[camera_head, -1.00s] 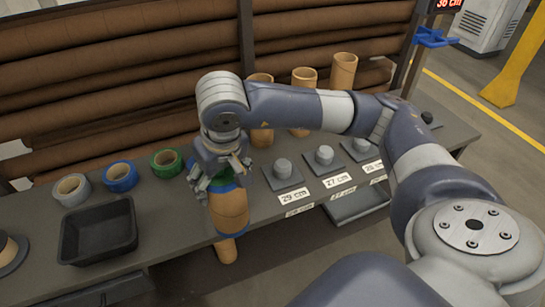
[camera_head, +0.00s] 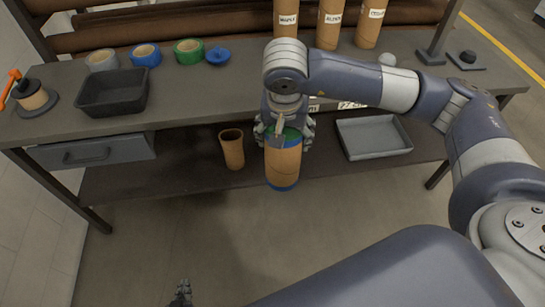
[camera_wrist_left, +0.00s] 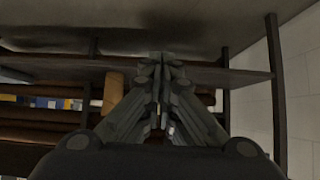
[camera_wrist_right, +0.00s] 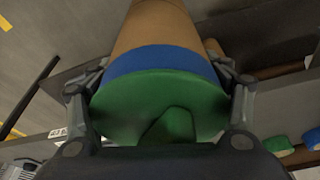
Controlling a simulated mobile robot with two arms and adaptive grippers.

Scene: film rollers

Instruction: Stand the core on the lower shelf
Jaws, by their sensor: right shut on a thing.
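The held core is a brown cardboard tube (camera_head: 284,160) with blue bands and a green end on top. My right gripper (camera_head: 285,135) is shut on its upper end and holds it roughly upright, in front of the lower shelf (camera_head: 150,185). The right wrist view shows the green end (camera_wrist_right: 160,100) and a blue band (camera_wrist_right: 160,60) between the fingers. Whether its bottom touches anything is unclear. A plain open core (camera_head: 232,150) stands on the lower shelf just left of it. My left gripper (camera_head: 182,293) is low at the bottom edge; its fingers (camera_wrist_left: 160,75) look closed and empty.
A grey tray (camera_head: 373,137) is on the lower shelf to the right. A drawer (camera_head: 95,153) hangs under the bench at left. The bench top holds a black bin (camera_head: 112,93), tape rolls (camera_head: 188,50) and labelled cores (camera_head: 329,25). The lower shelf's left part is clear.

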